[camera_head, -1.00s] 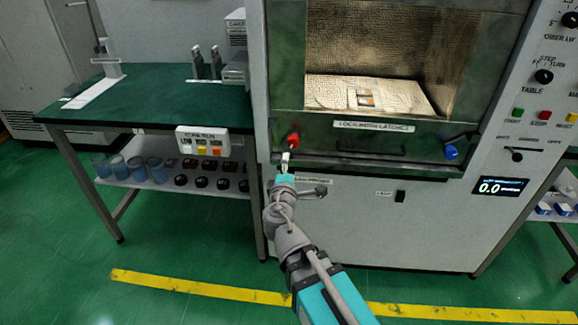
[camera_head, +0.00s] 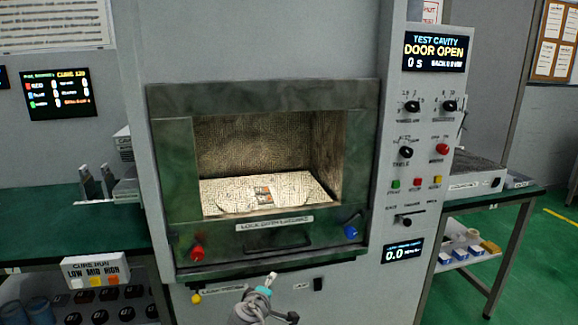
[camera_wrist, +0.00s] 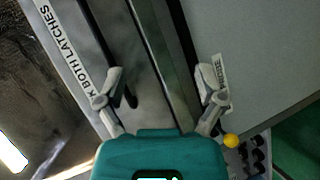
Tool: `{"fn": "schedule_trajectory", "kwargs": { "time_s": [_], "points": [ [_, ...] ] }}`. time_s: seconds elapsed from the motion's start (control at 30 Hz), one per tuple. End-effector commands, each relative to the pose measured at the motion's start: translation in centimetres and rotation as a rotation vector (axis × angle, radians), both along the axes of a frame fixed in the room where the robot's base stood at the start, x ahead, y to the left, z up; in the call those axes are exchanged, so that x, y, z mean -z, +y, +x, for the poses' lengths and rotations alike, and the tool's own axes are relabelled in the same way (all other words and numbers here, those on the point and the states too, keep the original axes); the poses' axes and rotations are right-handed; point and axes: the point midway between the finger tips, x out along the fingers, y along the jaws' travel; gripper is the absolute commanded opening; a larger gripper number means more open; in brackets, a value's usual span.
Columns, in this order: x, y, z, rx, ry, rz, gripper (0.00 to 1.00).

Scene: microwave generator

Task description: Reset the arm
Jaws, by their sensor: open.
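My gripper (camera_head: 270,279) is at the bottom of the head view, in front of the lower edge of the microwave generator's front. In the wrist view my gripper (camera_wrist: 161,76) has its two grey fingers spread apart with nothing between them. A dark handle bar (camera_head: 277,241) and a label about locking both latches (camera_head: 275,223) lie above it in the head view. A red latch knob (camera_head: 197,253) is at the left and a blue one (camera_head: 350,231) at the right. The cavity (camera_head: 255,150) is lit, with a small patterned item (camera_head: 263,193) on its floor.
A display (camera_head: 435,52) reads "DOOR OPEN". Knobs and buttons sit below it on the right-hand panel. A green bench (camera_head: 60,220) stands to the left, another table (camera_head: 480,198) to the right.

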Motion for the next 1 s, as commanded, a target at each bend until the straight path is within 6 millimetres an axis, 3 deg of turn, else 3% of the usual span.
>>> {"fn": "schedule_trajectory", "kwargs": {
  "time_s": [0.03,0.2,0.5,0.8,1.0],
  "points": [
    [0.7,-1.9,0.2,0.056,0.034,0.037,0.88],
    [3.5,-7.5,-0.1,0.238,0.16,0.168,0.88],
    [7.9,-15.1,-2.5,0.535,0.388,0.409,0.88],
    [11.1,-20.0,-6.3,0.787,0.624,0.657,0.88],
    [12.0,-21.5,-8.4,0.896,0.753,0.792,0.88]
  ]
}}
